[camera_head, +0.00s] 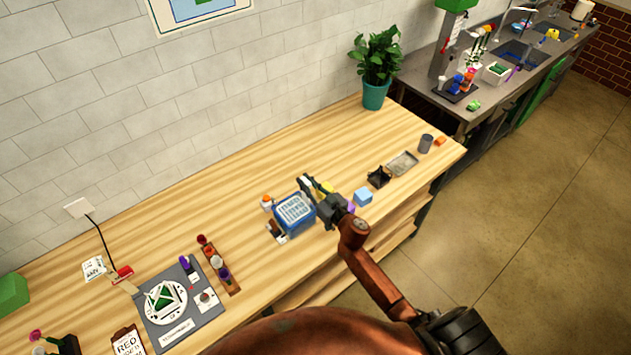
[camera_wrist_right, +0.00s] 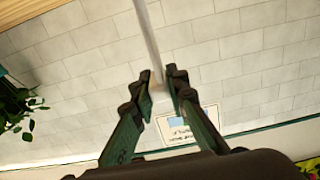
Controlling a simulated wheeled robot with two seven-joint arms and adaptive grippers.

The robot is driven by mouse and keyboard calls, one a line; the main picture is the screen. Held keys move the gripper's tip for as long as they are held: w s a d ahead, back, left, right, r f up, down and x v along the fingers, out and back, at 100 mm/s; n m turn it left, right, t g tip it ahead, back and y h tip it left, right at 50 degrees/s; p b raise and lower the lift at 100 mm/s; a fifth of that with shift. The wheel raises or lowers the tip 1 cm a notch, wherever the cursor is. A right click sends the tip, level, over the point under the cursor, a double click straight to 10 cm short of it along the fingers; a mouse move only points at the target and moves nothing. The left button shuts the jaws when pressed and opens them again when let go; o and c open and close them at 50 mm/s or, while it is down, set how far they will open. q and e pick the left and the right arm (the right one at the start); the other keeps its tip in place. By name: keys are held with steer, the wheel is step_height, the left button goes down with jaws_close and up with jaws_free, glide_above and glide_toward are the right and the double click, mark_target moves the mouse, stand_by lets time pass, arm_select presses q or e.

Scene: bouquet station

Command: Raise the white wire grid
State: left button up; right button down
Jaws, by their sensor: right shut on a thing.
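The white wire grid (camera_head: 293,210) shows over the blue container (camera_head: 282,236) near the middle of the wooden table in the head view. I cannot tell how far it stands above the container. My right gripper (camera_head: 308,187) is at the grid's right side and partly covers that edge. In the right wrist view, the right gripper's fingers (camera_wrist_right: 160,86) are closed on a pale, narrow bar (camera_wrist_right: 147,35), which looks like the grid seen edge-on. My left gripper is not in view.
A light blue block (camera_head: 363,196), a black holder (camera_head: 378,177) and a grey tray (camera_head: 403,163) stand to the right. A wooden rack (camera_head: 228,276) of small colored items and a grey mat (camera_head: 206,308) lie to the left.

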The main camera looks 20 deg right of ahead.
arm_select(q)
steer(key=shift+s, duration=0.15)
arm_select(e)
steer(key=shift+w+r, duration=0.1)
steer(key=shift+r, duration=0.3)
steer(key=c, duration=2.2)
jaws_free()
steer(key=o, duration=0.3)
steer(key=shift+f, duration=0.1)
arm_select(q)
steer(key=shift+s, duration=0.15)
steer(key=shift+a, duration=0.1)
arm_select(e)
steer(key=shift+f, duration=0.1)
steer(key=v, duration=1.2)
